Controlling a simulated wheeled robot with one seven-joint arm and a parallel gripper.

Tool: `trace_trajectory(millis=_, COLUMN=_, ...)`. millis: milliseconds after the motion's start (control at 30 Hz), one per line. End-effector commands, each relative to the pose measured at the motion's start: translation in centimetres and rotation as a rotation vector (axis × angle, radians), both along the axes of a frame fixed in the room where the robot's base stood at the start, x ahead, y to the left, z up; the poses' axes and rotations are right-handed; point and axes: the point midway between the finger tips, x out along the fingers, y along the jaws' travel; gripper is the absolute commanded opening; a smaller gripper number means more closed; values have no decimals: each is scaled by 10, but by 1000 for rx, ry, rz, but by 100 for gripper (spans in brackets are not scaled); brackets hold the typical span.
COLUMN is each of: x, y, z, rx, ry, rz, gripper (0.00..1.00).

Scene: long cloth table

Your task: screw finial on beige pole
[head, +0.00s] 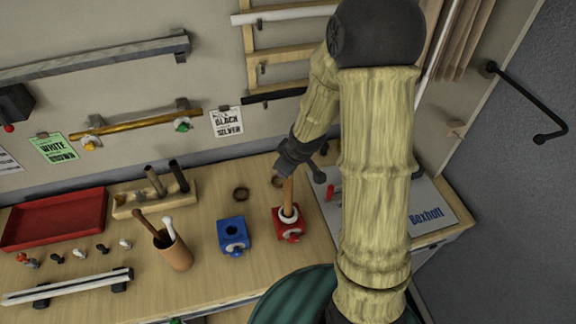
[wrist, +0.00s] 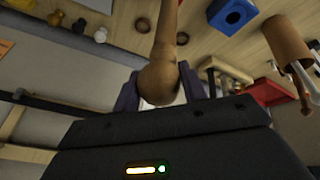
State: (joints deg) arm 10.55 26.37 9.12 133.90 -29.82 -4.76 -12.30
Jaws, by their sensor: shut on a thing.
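The beige pole (head: 288,193) stands upright in a red block (head: 290,232) with a white collar around its lower part. My gripper (head: 295,158) is at the top of the pole and points down at it. In the wrist view a round tan-brown finial (wrist: 160,84) sits between the two dark fingers, and my gripper (wrist: 158,92) is shut on it. The pole (wrist: 167,25) runs on from the finial in line with it, and they appear to touch. Whether the thread is engaged is hidden. The finial is hardly visible in the head view.
A blue block (head: 233,233) with a hole stands left of the red block. A cup (head: 174,250) with sticks, a red tray (head: 54,218) and a wooden rack (head: 155,197) stand further left. A grey Boxholt board (head: 428,208) lies to the right, partly behind my arm.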

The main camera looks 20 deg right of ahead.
Motion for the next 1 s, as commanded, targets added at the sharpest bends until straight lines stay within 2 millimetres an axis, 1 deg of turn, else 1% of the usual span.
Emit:
trace_trajectory(millis=33, x=1, y=0, z=-5, rx=-2, ry=-5, rz=-23, gripper=22)
trace_trajectory(millis=400, x=1, y=0, z=-5, rx=-1, ry=-4, rz=-195, gripper=22)
trace_trajectory(millis=1000, x=0, y=0, z=-5, rx=1, ry=-4, rz=-403, gripper=22)
